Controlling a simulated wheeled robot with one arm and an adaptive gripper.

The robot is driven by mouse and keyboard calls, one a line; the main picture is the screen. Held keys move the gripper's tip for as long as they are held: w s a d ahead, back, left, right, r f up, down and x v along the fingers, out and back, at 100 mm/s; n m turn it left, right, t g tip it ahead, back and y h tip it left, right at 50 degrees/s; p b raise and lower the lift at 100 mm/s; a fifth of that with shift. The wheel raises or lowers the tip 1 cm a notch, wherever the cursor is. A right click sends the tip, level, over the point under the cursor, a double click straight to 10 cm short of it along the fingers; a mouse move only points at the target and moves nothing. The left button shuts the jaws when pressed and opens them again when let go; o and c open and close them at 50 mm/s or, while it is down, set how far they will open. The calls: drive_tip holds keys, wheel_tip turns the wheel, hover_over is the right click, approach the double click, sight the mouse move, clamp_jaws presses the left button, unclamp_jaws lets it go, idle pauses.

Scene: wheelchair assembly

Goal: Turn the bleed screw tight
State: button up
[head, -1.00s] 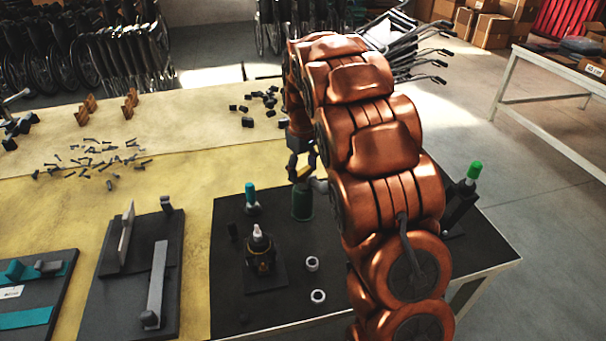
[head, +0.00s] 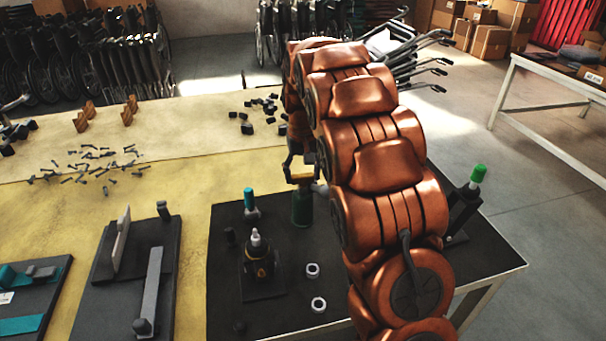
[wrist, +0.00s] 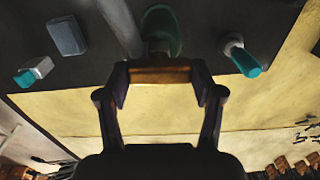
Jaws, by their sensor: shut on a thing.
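My gripper (head: 301,176) is shut on a yellow-brown piece (head: 302,171), which looks like the head of the bleed screw. In the wrist view this piece (wrist: 160,75) spans the gap between the two fingertips. A dark green cylinder (head: 302,209) stands upright on the black mat directly below my gripper. It also shows just beyond the fingertips in the wrist view (wrist: 161,28). The screw's shank and any thread are hidden, so I cannot tell how deep it sits.
On the black mat (head: 225,300) stand a teal-capped item (head: 250,202), a dark bottle with a pale nozzle (head: 257,268) and two pale rings (head: 312,270). A green-topped holder (head: 468,203) is at the right. Small dark parts (head: 92,163) lie scattered at the left.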

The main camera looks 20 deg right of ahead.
sight(303, 175)
idle(0.4)
drive_tip(key=o, duration=1.1)
drive_tip(key=shift+o, duration=0.2)
wheel_tip(303, 175, up, 12)
idle(0.4)
